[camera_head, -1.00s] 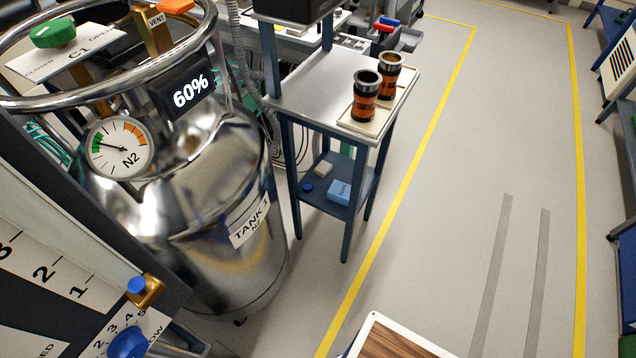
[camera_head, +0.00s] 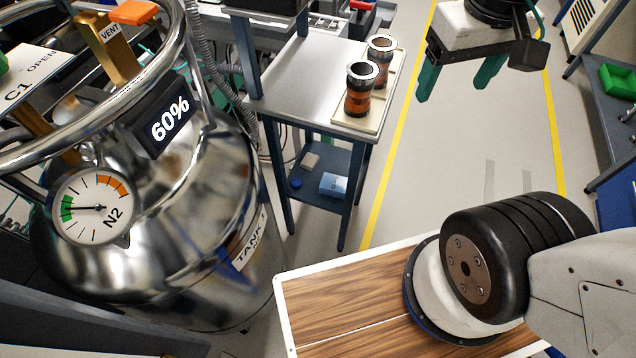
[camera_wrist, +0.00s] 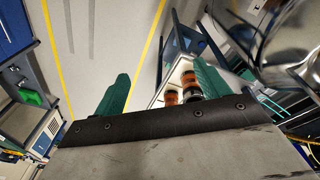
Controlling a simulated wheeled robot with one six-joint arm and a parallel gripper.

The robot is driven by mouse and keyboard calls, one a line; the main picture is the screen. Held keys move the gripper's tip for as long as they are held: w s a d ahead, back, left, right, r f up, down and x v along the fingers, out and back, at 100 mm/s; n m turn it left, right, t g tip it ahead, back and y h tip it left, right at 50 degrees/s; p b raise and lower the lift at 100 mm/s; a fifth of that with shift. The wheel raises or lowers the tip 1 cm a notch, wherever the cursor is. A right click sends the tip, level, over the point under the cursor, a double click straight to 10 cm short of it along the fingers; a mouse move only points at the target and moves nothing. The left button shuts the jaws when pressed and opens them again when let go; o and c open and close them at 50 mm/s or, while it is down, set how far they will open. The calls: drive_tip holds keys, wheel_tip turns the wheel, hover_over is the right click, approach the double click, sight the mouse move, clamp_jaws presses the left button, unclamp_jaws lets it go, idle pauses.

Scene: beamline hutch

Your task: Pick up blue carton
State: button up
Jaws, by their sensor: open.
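The blue carton (camera_head: 334,185) is a small light-blue box on the lower shelf of the blue-legged side table, near the shelf's front right part. My gripper (camera_head: 455,88) has green fingers and hangs in the air to the right of the table, higher than the tabletop. Its fingers are apart with nothing between them. In the wrist view the two green fingers of my gripper (camera_wrist: 160,92) stand wide apart, with the table beyond them.
Two amber jars (camera_head: 359,90) with metal lids stand on a cream tray (camera_head: 366,121) on the tabletop. A white block (camera_head: 310,160) and a blue round item (camera_head: 295,183) share the lower shelf. A shiny tank (camera_head: 190,230) stands left. Floor right of the table is clear.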

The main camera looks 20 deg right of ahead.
drive_tip(key=w+d+f+n+h, duration=0.1)
drive_tip(key=w+d+f, duration=0.5)
drive_tip(key=w, duration=0.4)
drive_tip(key=w+d+f+n+h, duration=0.1)
drive_tip(key=w+d+f, duration=0.5)
drive_tip(key=w, duration=0.4)
drive_tip(key=w+d+f+n, duration=0.1)
drive_tip(key=w+d+f, duration=0.15)
drive_tip(key=f, duration=0.25)
drive_tip(key=w+d+f+n, duration=0.1)
drive_tip(key=w+d+f, duration=0.15)
drive_tip(key=f, duration=0.35)
drive_tip(key=n+t+y, duration=0.6)
drive_tip(key=n+y, duration=0.2)
drive_tip(key=y, duration=0.6)
approach(335, 185)
drive_tip(key=x, duration=0.3)
drive_tip(key=f+x, duration=0.1)
drive_tip(key=x, duration=0.3)
drive_tip(key=d+x, duration=0.1)
drive_tip(key=x, duration=0.3)
drive_tip(key=shift+w+f, duration=0.25)
drive_tip(key=shift+c, duration=0.3)
